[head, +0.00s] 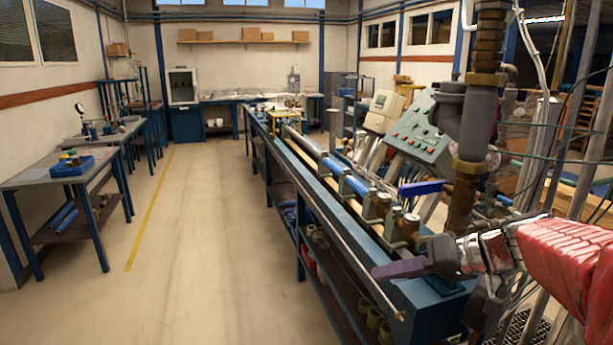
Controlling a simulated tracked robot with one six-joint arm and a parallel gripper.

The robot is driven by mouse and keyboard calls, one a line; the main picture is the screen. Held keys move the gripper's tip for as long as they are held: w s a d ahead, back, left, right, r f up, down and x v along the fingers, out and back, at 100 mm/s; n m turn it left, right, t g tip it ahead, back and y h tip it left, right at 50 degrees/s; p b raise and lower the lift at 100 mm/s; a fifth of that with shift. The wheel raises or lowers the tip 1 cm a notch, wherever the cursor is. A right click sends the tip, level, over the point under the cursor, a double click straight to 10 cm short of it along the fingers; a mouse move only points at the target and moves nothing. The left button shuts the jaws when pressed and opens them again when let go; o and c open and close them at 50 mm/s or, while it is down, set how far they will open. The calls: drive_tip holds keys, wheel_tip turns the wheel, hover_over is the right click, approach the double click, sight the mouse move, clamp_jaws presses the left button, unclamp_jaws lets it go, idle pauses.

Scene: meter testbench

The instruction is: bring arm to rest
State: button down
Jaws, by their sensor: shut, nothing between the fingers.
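My arm, in a red cover (570,252), reaches in from the right edge of the head view. My gripper (385,271) points left at its end, in front of the near end of the long blue test bench (350,222). Its purplish fingers are together and hold nothing. A brown and grey vertical pipe (470,165) stands close to the gripper's wrist in the picture. I cannot tell how far apart they are. The bench surface behind the wrist is partly hidden.
A green control panel (407,133), a blue lever handle (422,187) and brass fittings (404,226) line the bench. Hoses and pipes crowd the right side. The floor (205,230) left of the bench is clear. A work table (50,180) stands at the left wall.

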drive_tip(key=s+f+m+h, duration=0.1)
drive_tip(key=s+f+h, duration=0.3)
drive_tip(key=s, duration=0.6)
drive_tip(key=s+f+m+h, duration=0.1)
drive_tip(key=s+f+h, duration=0.4)
drive_tip(key=s, duration=0.5)
drive_tip(key=shift+h, duration=0.3)
drive_tip(key=shift+s+a, duration=0.1)
drive_tip(key=shift+a, duration=0.05)
